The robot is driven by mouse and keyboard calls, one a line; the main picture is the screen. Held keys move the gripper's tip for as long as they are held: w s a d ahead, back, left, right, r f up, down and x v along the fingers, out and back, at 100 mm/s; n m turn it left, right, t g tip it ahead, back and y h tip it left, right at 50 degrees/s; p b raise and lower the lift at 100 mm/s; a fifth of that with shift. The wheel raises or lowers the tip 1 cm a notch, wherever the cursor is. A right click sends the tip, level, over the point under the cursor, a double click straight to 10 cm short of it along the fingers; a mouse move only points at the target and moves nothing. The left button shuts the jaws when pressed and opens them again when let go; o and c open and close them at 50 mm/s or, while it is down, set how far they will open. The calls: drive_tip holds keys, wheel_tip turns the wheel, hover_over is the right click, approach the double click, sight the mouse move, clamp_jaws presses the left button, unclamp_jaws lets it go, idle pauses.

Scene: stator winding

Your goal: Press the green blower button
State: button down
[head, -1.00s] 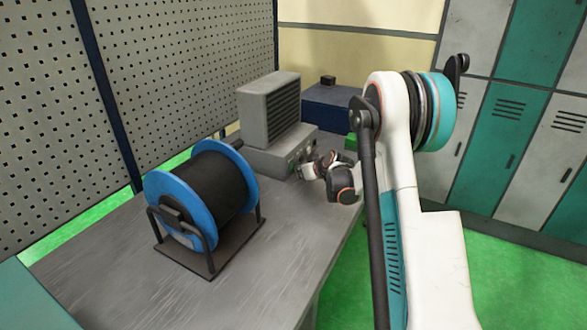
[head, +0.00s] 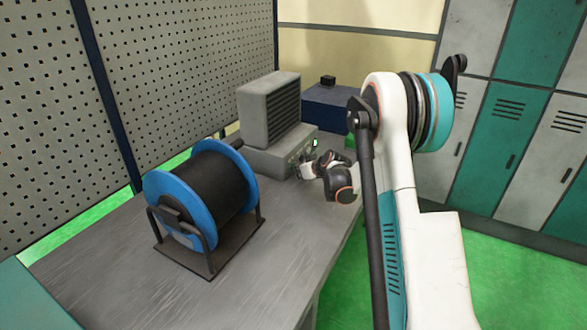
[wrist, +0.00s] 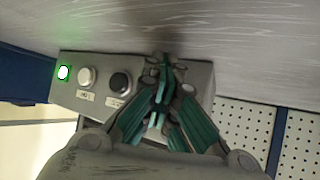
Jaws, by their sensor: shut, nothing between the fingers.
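The blower (head: 268,115) is a grey louvred box on a grey base at the back of the bench. The green blower button (head: 315,143) glows bright white-green at the right end of its panel. In the wrist view the lit green button (wrist: 63,72) is at the far left, beside a pale round button (wrist: 86,77) and a black knob (wrist: 120,83). My gripper (wrist: 163,68) is shut and empty, over the panel to the right of the black knob and apart from the green button. In the head view my gripper (head: 306,168) is at the panel's front.
A blue-flanged spool of dark wire (head: 202,195) stands on the grey bench (head: 255,285) at left. A dark blue box (head: 330,108) lies behind the blower, with a green block (head: 350,142) near it. The bench front is clear.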

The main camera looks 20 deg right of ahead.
drive_tip(key=shift+s+d, duration=0.45)
drive_tip(key=shift+s, duration=0.15)
drive_tip(key=shift+s+d, duration=0.1)
drive_tip(key=shift+s+d+b, duration=0.25)
drive_tip(key=shift+s+d, duration=0.5)
drive_tip(key=shift+s, duration=0.25)
drive_tip(key=shift+s+d+b, duration=0.25)
drive_tip(key=shift+s+d, duration=0.45)
drive_tip(key=shift+s, duration=0.25)
drive_tip(key=shift+a+r, duration=0.1)
